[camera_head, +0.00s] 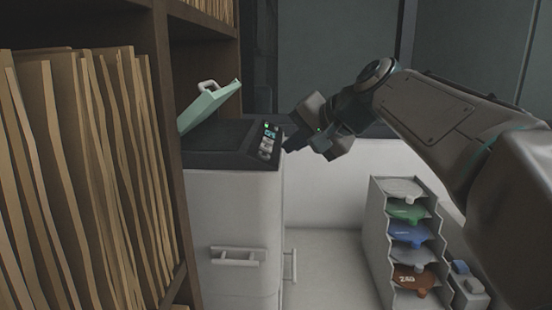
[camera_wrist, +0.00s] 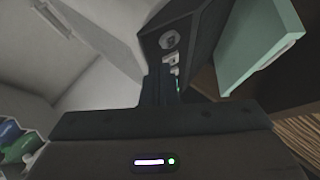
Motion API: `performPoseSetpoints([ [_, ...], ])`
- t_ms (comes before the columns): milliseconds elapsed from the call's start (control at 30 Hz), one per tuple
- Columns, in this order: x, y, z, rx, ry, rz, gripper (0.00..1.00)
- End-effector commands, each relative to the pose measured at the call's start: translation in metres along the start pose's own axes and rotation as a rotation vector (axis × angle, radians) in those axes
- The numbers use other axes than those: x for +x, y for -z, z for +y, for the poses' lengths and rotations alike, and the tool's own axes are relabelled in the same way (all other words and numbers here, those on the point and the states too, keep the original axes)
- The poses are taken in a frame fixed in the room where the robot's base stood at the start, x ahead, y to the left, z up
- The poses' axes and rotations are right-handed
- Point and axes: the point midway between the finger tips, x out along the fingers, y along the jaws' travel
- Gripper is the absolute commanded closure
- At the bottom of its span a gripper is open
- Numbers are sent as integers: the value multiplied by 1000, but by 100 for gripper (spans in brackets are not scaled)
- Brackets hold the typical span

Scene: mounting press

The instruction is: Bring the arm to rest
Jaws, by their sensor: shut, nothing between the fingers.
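My arm (camera_head: 430,108) reaches in from the right in the head view. My gripper (camera_head: 286,146) is at the control panel (camera_head: 268,142) on the right front edge of the mounting press (camera_head: 232,205). The fingers are shut and hold nothing. In the wrist view my gripper (camera_wrist: 160,85) points at the panel's buttons (camera_wrist: 170,60); I cannot tell whether the fingertips touch them. The press's pale green lid (camera_head: 208,106) is tilted up, and it also shows in the wrist view (camera_wrist: 262,45).
A wooden shelf (camera_head: 172,120) full of brown folders (camera_head: 85,170) stands close on the left. A stepped rack (camera_head: 375,225) with several coloured discs stands at the lower right. Small blue and grey items (camera_head: 466,280) sit beside it. The pale surface between press and rack is clear.

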Motion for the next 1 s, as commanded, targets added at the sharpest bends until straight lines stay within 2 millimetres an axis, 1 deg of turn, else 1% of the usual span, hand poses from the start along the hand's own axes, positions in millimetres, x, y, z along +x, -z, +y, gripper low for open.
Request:
performPoseSetpoints([
  [33,-1,-15,21,-20,-55,-7,100],
  [67,-1,-24,35,-34,-93,-11,100],
  [100,-1,-36,55,-56,-144,-20,100],
  [167,-3,-56,84,-90,-218,-35,100],
  [200,-5,-69,103,-113,-266,-47,100],
  [267,-8,-89,132,-151,-335,-67,100],
  [300,-11,-102,151,-177,-381,-83,100],
  [367,-16,-124,180,-217,-448,-110,100],
  [400,-19,-138,199,-243,-489,-129,100],
  [467,-25,-158,226,-285,-547,-158,100],
  [500,-29,-171,242,-311,-583,-178,100],
  [600,-36,-198,276,-369,-652,-224,100],
  [700,-42,-216,298,-410,-697,-257,100],
  [800,-45,-226,310,-433,-720,-275,100],
  [1000,-46,-229,313,-441,-728,-282,100],
])
